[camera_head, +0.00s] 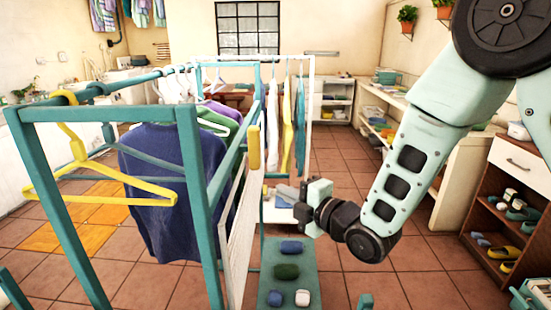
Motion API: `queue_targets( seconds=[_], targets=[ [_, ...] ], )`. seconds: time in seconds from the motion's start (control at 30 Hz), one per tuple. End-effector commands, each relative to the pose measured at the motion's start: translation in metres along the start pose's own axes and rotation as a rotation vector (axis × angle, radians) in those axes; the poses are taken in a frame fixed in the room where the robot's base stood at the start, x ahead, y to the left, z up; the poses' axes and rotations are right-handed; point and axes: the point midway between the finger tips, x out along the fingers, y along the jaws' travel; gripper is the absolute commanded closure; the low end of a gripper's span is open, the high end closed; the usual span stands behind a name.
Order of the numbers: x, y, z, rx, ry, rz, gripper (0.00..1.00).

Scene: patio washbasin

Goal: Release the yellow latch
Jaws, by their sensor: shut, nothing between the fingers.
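The yellow latch (254,146) is a short upright yellow piece on the right side of the teal clothes rack (190,190). It sits just above a white panel (240,240) on that side. My gripper (276,194) reaches in from the right, its fingers pointing left toward the rack. It is shut and empty. In the picture it is lower than the latch and a little to its right, with a visible gap between them. The depth between the two is hard to tell.
A yellow hanger (95,185) and a dark blue garment (170,190) hang on the rack. Below my gripper is a teal board (290,262) with several small blocks. A brown shelf (500,205) stands at the right.

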Motion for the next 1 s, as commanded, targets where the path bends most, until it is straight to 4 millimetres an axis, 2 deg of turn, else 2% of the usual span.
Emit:
queue_targets(
  seconds=[0.2, 0.5, 0.63, 0.77, 1.0],
  targets=[
    [0.001, 0.005, 0.002, -0.063, 0.011, 0.059, 1.0],
    [0.002, 0.006, 0.002, -0.063, 0.011, 0.06, 1.0],
    [0.008, 0.007, 0.002, -0.063, 0.012, 0.06, 1.0],
    [0.026, 0.01, 0.001, -0.063, 0.012, 0.06, 1.0],
    [0.075, 0.014, 0.001, -0.062, 0.011, 0.06, 1.0]
  ],
)
